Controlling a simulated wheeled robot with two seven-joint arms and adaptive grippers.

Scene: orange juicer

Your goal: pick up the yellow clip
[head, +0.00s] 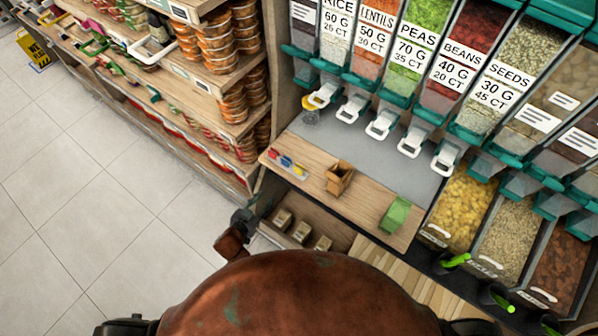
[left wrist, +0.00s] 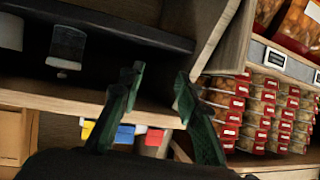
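My left gripper (head: 246,216) is in front of the counter, below and left of the tray. Its green fingers (left wrist: 157,80) are apart with nothing between them. My right gripper is not in view.
A brown paper bag (head: 339,179) and a green object (head: 397,214) stand on the counter (head: 365,212). Dispensers (head: 380,126) overhang its back. A shelf with small boxes (head: 300,232) is below.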

